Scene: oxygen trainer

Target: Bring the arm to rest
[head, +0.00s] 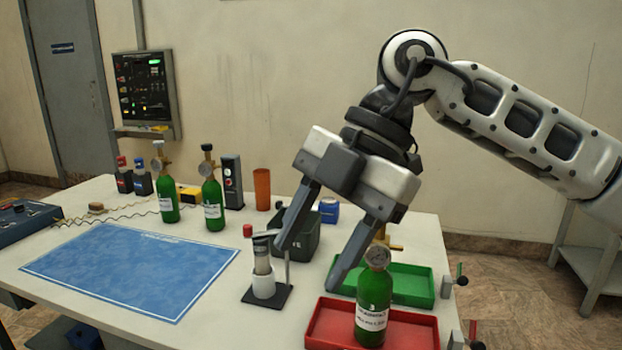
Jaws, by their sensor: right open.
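My right arm (520,115) comes in from the right, raised above the table. My right gripper (308,266) points down and to the left, with its two fingers spread apart and nothing between them. Its fingertips are over the right part of the table, between a small stand with a red-topped post (263,275) and a green bottle (374,300). The fingers partly hide a dark bin (300,238) behind them. The green bottle stands upright in the red tray (325,325). My left gripper does not show.
A green tray (415,284) lies behind the red one. Two more green bottles (165,190) (213,202), a grey box (232,180) and an orange cup (262,188) stand at the back. The blue mat (130,268) is bare. A panel (146,88) hangs on the wall.

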